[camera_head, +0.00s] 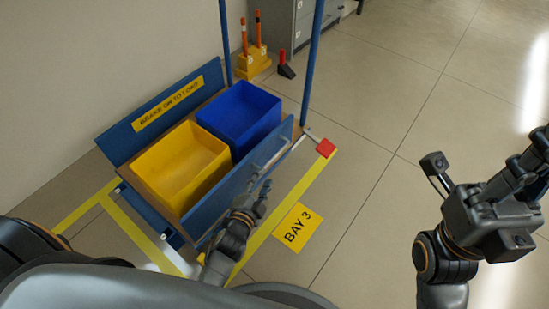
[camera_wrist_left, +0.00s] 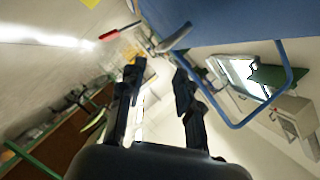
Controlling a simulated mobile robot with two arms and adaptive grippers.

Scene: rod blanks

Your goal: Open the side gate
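The side gate (camera_head: 240,180) is a long blue panel along the near side of a cart, standing upright beside the bins. A pale bar handle (camera_head: 270,157) is on its outer face. My left gripper (camera_head: 262,190) is just outside the gate, near the handle and apart from it. In the left wrist view its fingers (camera_wrist_left: 158,72) are apart with nothing between them. The blue gate (camera_wrist_left: 225,20) fills the top there, with a grey handle (camera_wrist_left: 174,38) beyond the fingertips. My right gripper (camera_head: 532,172) is far right, away from the cart; its opening is unclear.
The cart holds a yellow bin (camera_head: 182,165) and a blue bin (camera_head: 240,118). A red block (camera_head: 326,147) sits at its right corner. A BAY 3 floor sign (camera_head: 298,227) lies in front. Floor to the right is clear.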

